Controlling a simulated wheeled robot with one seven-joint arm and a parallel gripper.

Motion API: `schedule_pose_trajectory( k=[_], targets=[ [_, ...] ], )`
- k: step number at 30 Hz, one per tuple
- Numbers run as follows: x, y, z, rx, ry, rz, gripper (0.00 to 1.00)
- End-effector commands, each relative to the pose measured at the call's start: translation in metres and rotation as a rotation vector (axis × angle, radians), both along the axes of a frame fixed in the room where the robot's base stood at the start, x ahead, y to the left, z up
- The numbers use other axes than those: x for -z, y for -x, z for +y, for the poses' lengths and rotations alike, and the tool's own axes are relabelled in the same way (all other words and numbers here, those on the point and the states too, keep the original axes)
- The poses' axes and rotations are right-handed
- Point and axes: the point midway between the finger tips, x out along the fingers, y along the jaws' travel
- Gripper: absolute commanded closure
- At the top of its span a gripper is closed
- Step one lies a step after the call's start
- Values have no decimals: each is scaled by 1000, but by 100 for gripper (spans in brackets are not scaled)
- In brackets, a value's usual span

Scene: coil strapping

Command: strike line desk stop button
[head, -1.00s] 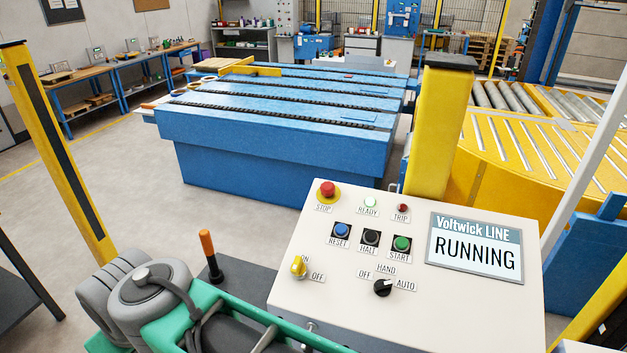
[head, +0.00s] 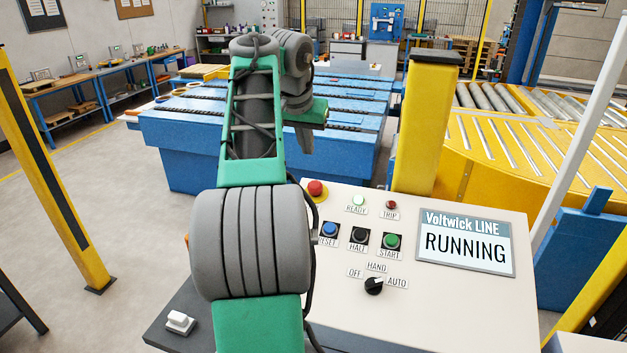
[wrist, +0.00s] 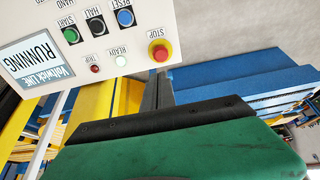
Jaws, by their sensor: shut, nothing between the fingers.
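The red mushroom-shaped STOP button (head: 315,188) sits on a yellow ring at the upper left of the cream line desk (head: 440,300). Its label is hidden behind my arm in the head view. In the wrist view, the STOP button (wrist: 159,52) shows whole, with its label above it. My gripper (wrist: 158,80) is shut and empty. Its dark fingers point toward the button, and their tips appear just below it in the picture. I see no contact. The display (head: 465,243) reads RUNNING.
RESET (head: 329,229), HALT (head: 360,235) and START (head: 392,241) buttons and a black selector (head: 374,286) are near STOP. A yellow post (head: 428,130) stands behind the desk. A blue conveyor bed (head: 180,145) lies beyond. Open floor is at left.

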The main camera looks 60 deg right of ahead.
Motion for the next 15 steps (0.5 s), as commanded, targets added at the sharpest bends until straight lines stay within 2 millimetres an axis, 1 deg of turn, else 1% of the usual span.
schedule_pose_trajectory(
  k=[5,8,11,15],
  targets=[
    [0,-1,1,-2,2,0,100],
    [6,-1,-2,-2,1,1,100],
    [21,-1,-7,-1,1,2,100],
    [47,-3,-19,-3,0,3,100]
  ],
)
